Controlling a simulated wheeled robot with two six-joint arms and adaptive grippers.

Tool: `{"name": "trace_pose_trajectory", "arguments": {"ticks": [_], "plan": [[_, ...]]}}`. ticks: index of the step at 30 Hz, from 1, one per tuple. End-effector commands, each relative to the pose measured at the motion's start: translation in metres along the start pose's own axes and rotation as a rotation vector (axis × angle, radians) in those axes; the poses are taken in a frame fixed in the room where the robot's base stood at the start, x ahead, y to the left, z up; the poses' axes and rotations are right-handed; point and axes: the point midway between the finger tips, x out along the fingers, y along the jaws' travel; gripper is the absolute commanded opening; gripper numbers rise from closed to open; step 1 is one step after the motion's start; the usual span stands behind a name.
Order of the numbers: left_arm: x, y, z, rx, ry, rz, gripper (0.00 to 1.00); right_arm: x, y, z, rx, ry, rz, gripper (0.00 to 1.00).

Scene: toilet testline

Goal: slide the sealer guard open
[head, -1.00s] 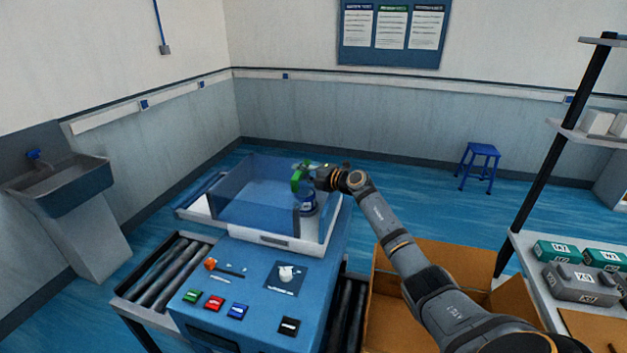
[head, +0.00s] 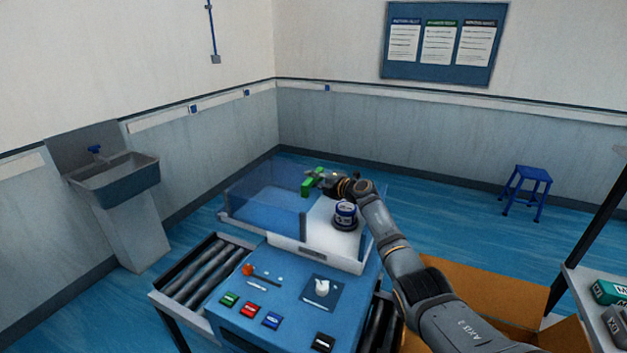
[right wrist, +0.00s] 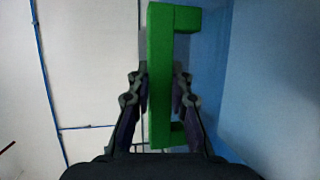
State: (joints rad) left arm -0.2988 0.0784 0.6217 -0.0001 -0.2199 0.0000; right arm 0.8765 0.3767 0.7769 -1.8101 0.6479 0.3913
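The sealer guard (head: 265,210) is a clear blue cover on the left part of the sealer's white bed (head: 325,238). Its green handle (head: 309,187) is at the guard's right rear side. My right gripper (head: 316,181) is at this handle in the head view. In the right wrist view the green handle (right wrist: 159,75) stands between my right gripper's fingers (right wrist: 161,100), which look closed on it from both sides. My left gripper is out of view.
The blue control panel (head: 285,300) with coloured buttons is in front of the bed. Rollers (head: 205,270) lie to the left. An open cardboard box (head: 480,290) is right of the machine, below my right arm. A sink (head: 115,180) stands at the left wall.

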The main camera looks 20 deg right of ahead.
Motion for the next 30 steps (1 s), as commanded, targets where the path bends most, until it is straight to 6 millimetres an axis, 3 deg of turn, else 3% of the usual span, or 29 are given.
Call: {"name": "trace_pose_trajectory", "arguments": {"ticks": [2,14,20,30], "plan": [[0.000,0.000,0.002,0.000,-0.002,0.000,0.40,0.000,0.000,0.001,0.000,-0.002,0.001,0.30],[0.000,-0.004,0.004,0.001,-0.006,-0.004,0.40,-0.006,-0.001,0.002,-0.001,-0.003,0.000,0.30],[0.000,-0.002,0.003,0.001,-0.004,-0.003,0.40,-0.036,-0.002,0.001,-0.006,-0.002,-0.003,0.30],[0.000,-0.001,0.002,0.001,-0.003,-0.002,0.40,-0.106,-0.002,0.002,-0.005,-0.004,-0.003,0.30]]}}
